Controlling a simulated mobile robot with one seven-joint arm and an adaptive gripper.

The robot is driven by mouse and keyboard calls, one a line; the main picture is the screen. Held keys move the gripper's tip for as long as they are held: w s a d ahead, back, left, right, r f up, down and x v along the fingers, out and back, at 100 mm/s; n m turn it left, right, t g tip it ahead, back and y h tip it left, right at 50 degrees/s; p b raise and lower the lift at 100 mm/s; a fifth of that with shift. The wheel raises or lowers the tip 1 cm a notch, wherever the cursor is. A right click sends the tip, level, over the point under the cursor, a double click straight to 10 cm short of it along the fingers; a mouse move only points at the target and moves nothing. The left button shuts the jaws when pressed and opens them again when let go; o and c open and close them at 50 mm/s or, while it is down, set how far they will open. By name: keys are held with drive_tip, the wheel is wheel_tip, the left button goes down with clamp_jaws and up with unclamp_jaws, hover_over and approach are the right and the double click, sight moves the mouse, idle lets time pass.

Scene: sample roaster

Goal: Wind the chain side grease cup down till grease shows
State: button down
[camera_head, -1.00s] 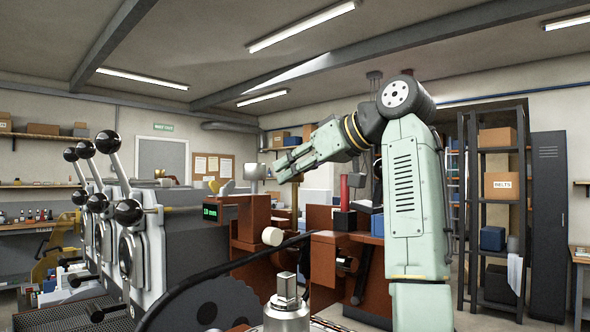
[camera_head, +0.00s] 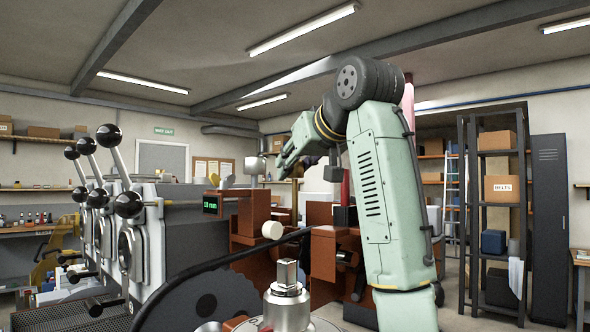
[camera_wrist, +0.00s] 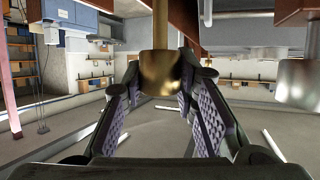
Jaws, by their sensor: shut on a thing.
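My gripper (camera_wrist: 160,92) has its two dark ribbed fingers on either side of a brass cup (camera_wrist: 162,74). It is shut on this cup, which sits on a thin brass stem (camera_wrist: 160,25). The wrist picture looks upside down, with ceiling lights along its bottom. In the head view my gripper (camera_head: 281,168) is above the red-brown machine part (camera_head: 252,218), and the brass cup cannot be made out there. No grease can be made out. A second, silver-grey cup (camera_wrist: 302,83) stands apart to the right in the wrist view; a grey cup (camera_head: 255,166) shows left of my gripper in the head view.
Levers with black balls (camera_head: 128,204) stand at the left. A green display (camera_head: 210,204) is on the machine. A large dark wheel (camera_head: 206,305) and a metal fitting (camera_head: 287,300) are in the foreground. Dark shelving (camera_head: 480,220) stands behind my arm at the right.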

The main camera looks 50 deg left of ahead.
drive_tip(key=shift+m+t+h, duration=0.6)
drive_tip(key=shift+m+t, duration=0.7)
drive_tip(key=shift+t, duration=0.1)
drive_tip(key=shift+m+t, duration=0.3)
drive_tip(key=c, duration=1.2)
unclamp_jaws()
drive_tip(key=shift+c, duration=0.2)
drive_tip(key=shift+d, duration=0.1)
drive_tip(key=v, duration=1.2)
drive_tip(key=shift+r+h, duration=0.2)
drive_tip(key=shift+h, duration=0.1)
